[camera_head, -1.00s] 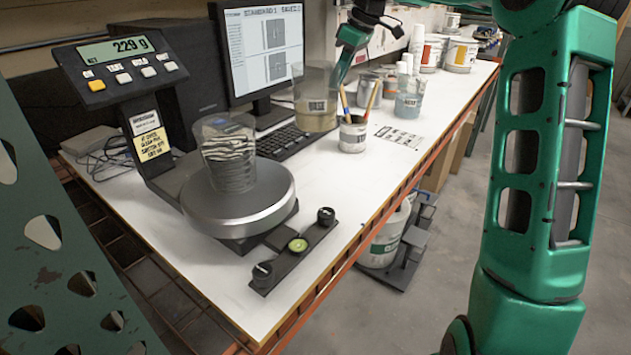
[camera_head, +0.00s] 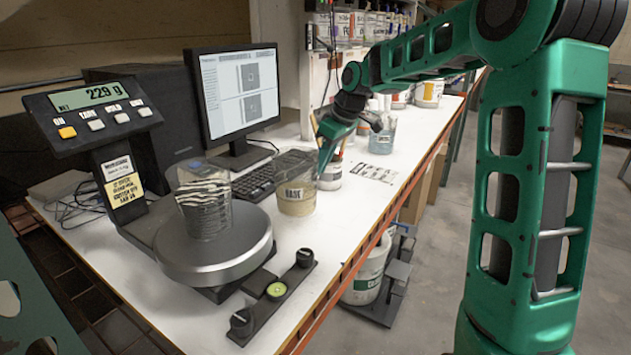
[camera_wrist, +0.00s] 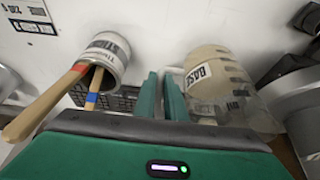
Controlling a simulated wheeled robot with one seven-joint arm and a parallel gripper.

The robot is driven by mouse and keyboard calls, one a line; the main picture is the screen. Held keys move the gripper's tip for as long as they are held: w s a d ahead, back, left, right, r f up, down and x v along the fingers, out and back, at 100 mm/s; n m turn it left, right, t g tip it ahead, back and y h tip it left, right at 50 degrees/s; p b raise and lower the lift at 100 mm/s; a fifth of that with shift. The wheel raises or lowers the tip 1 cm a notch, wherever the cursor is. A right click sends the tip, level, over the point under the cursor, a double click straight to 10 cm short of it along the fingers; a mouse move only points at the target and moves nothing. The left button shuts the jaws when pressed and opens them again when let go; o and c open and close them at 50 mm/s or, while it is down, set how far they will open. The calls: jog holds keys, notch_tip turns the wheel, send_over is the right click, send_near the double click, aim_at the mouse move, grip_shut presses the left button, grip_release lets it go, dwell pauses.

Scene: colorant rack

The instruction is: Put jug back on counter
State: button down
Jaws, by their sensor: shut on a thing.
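The jug (camera_head: 296,197) is clear, holds beige liquid and carries a "BASE" label. In the head view it is upright, low at the counter (camera_head: 345,232), right of the keyboard. I cannot tell whether its bottom touches the counter. My gripper (camera_head: 322,165) is at the jug's right side, shut on its handle side. In the wrist view the jug (camera_wrist: 212,82) is just right of my green fingers (camera_wrist: 162,95). The exact grip on the handle is hard to see there.
A can with stir sticks (camera_wrist: 108,57) stands close beside my fingers. The scale (camera_head: 215,252) holds a cup of striped contents (camera_head: 205,200) and its display reads 229 g. A jug of bluish liquid (camera_head: 382,140) stands farther back. Bare counter lies in front of the jug.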

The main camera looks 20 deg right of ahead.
jog(key=shift+f, duration=1.85)
jog(key=c, duration=1.8)
grip_release()
jog(key=shift+f, duration=0.1)
jog(key=v, duration=1.2)
jog(key=s+d+f+m+g+h, duration=0.1)
jog(key=s+f+m, duration=0.3)
jog(key=s, duration=0.9)
jog(key=s+d+f+m+g, duration=0.1)
jog(key=s+d+f+m, duration=0.2)
jog(key=s, duration=1)
jog(key=s+d+f+m+g+h, duration=0.1)
jog(key=s+f+m, duration=0.5)
jog(key=s, duration=0.7)
jog(key=shift+s+d+f+m+g+h, duration=0.2)
jog(key=shift+d+f+m+g+h, duration=0.15)
jog(key=shift+d+f, duration=0.4)
